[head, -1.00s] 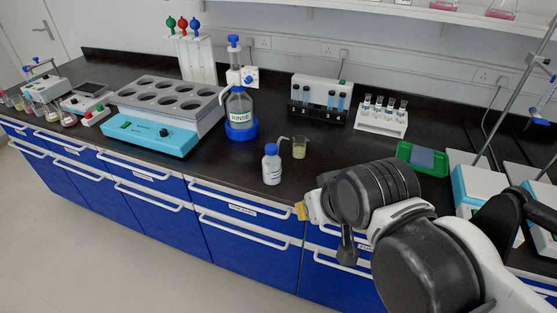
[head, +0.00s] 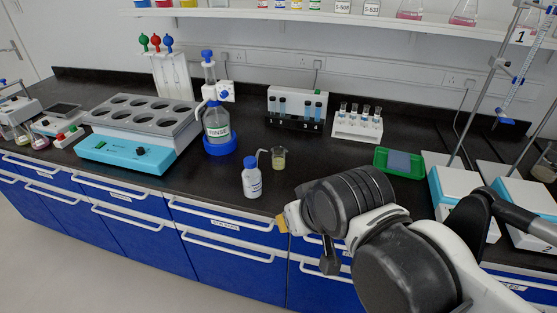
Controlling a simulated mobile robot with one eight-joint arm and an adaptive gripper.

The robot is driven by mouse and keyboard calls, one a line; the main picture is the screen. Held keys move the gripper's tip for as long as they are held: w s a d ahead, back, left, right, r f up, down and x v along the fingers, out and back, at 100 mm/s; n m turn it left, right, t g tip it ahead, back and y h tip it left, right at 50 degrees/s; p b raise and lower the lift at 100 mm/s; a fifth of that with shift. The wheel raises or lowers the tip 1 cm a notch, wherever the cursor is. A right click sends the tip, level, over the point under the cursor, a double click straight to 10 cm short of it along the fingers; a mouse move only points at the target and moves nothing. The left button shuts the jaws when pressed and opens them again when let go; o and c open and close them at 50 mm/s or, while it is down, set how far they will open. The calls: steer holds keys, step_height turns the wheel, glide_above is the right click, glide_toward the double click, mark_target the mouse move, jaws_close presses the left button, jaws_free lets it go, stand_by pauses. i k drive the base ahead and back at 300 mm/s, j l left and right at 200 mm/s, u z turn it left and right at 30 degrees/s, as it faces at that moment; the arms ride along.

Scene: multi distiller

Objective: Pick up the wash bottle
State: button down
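The wash bottle (head: 252,180) is a small white bottle with a blue cap and a thin bent spout pointing right. It stands upright on the black bench near its front edge, just left of a small beaker (head: 278,158) of yellowish liquid. My gripper (head: 284,222) shows only in part, as a pale, yellowish tip at the left end of my arm. It is to the right of and nearer than the bottle, with a visible gap between them. My own wrist hides the rest, so its fingers cannot be made out.
A large RINSE bottle (head: 216,125) in a blue base stands behind left. A blue and grey block with round wells (head: 140,125) is farther left. A tube rack (head: 357,125), a green tray (head: 399,161) and stands with burettes are to the right. The bench around the wash bottle's front is clear.

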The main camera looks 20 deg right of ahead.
mark_target(252, 179)
steer(key=k+j+z, duration=0.15)
steer(key=j+z, duration=0.25)
steer(key=k+j+z, duration=0.2)
steer(key=j+z, duration=0.2)
steer(key=k+j+z, duration=0.25)
steer(key=z, duration=0.15)
steer(key=k+j, duration=0.05)
steer(key=j, duration=0.1)
